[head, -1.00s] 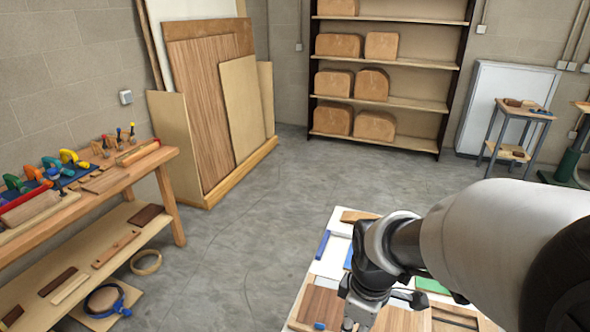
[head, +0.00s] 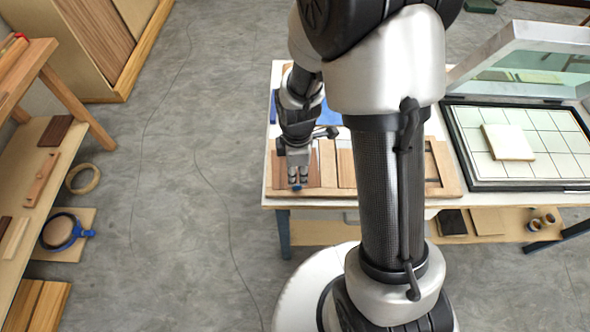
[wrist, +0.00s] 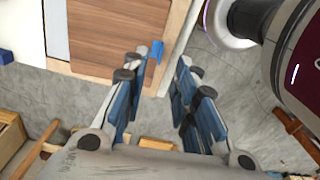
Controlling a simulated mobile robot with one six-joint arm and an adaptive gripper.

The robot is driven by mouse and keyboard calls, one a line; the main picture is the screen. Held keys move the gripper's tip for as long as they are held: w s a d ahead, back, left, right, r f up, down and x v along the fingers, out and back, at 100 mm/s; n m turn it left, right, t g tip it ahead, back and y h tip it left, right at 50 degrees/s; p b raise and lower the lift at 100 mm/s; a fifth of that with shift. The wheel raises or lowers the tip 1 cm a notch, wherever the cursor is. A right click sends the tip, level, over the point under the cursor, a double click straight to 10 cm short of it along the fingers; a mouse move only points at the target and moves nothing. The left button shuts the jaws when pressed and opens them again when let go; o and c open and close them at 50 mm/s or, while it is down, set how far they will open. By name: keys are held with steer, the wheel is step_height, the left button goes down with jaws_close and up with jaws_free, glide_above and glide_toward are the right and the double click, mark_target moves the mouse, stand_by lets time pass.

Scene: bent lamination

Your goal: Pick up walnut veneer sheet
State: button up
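The brown walnut-coloured sheet (head: 314,171) lies flat at the left of a pale wooden tray on the white-topped table. In the wrist view the sheet (wrist: 120,35) fills the upper left, with straight grain and a light wooden border. In the head view my gripper (head: 298,179) covers part of the sheet. Contact cannot be told.
The tray (head: 449,188) holds paler strips and a frame beside the sheet. A gridded press (head: 548,172) with a raised glass lid stands at the right, a cream block (head: 508,142) on it. A shelved workbench (head: 22,190) is at the far left. Floor between is clear.

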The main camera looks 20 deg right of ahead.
mark_target(297, 185)
step_height(297, 185, down, 7)
steer(key=shift+r+b, duration=0.1)
steer(key=shift+b, duration=1.05)
steer(key=shift+r, duration=0.1)
steer(key=shift+c, duration=0.5)
jaws_close()
